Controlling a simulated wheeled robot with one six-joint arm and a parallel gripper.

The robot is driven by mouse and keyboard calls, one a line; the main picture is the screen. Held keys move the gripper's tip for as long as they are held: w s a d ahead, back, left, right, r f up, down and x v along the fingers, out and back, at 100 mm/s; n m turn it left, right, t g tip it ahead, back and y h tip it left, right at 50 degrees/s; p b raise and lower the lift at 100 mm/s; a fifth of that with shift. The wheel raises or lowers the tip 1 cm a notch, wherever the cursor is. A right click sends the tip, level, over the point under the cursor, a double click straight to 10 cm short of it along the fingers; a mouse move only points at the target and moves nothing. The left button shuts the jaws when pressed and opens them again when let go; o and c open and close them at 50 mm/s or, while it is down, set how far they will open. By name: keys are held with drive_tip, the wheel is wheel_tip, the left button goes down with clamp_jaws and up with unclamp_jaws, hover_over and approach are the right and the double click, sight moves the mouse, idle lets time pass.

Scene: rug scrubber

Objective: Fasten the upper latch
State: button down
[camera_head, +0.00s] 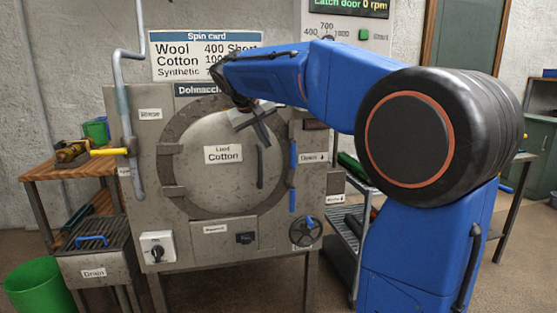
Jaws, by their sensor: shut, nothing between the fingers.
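The washing machine's round grey door (205,180) bears a label "Load Cotton" and a dark vertical handle (260,168). It looks closed against its dark ring, though a small gap could not be seen from here. Two blue bars stand upright one above the other at the ring's right edge: the upper latch (293,155) and a lower one (292,201). Whether either hooks over the door rim is too small to tell. My gripper (263,136) is shut and empty, in front of the door's upper right part, left of and a little above the upper latch.
A display at the top right reads "Latch door 0 rpm" (348,6). A dark handwheel (306,231) and a knob box (157,247) sit low on the machine. A shelf trolley (350,225) is right, behind my arm.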

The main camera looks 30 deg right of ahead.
drive_tip(key=shift+f, duration=0.1)
drive_tip(key=w+d+f, duration=0.3)
drive_tip(key=d+f, duration=0.4)
drive_tip(key=d, duration=0.2)
drive_tip(key=shift+f, duration=0.4)
